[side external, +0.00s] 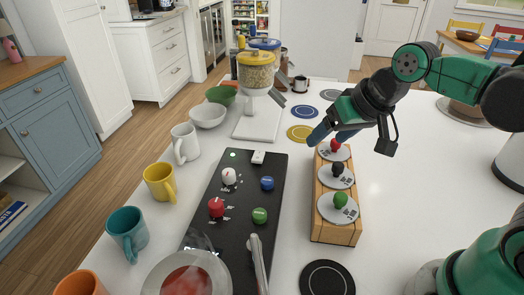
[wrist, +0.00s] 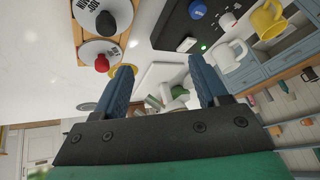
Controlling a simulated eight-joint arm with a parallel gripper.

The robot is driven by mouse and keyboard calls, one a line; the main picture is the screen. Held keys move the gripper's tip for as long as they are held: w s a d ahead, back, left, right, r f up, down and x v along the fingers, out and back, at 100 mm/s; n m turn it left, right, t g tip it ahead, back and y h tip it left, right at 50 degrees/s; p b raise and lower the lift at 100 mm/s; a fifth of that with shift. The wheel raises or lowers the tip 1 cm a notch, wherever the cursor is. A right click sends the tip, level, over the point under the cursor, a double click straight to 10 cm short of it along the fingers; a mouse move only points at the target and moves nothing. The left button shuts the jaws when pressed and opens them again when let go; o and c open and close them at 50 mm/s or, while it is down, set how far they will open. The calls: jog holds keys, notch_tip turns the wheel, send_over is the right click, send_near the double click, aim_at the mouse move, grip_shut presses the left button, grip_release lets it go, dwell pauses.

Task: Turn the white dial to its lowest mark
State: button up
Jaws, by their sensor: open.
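The white dial (side external: 229,176) sits at the upper left of the black panel (side external: 212,200), with printed marks around it. The dial also shows near the top edge of the wrist view (wrist: 228,19), small and partly hard to read. I cannot tell which mark it points to. My gripper (side external: 326,134) is open and empty, with blue fingers. It hangs above the far end of the wooden block, to the right of the dial and well apart from it. In the wrist view the two fingers (wrist: 162,68) are spread with nothing between them.
The panel also carries red (side external: 216,207), blue (side external: 267,183) and green (side external: 260,215) knobs and a white switch (side external: 258,157). The wooden block (side external: 334,232) bears red, black and green knobs. Several mugs line the left edge. A grain dispenser (side external: 256,75) stands behind the panel.

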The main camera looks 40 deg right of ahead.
jog(key=w+a+m+g+y, duration=0.25)
jog(key=w+a+m, duration=0.25)
jog(key=w+m, duration=0.3)
jog(key=m+g+y, duration=0.1)
jog(key=m+g, duration=0.3)
jog(key=m, duration=0.3)
send_over(229, 171)
jog(key=d, duration=0.3)
jog(key=shift+t, duration=0.25)
jog(key=f, duration=0.4)
jog(key=shift+a+f, duration=0.2)
jog(key=shift+f, duration=0.15)
jog(key=shift+a+f+y, duration=0.15)
jog(key=shift+f+y, duration=0.1)
jog(key=shift+x, duration=2.7)
grip_shut()
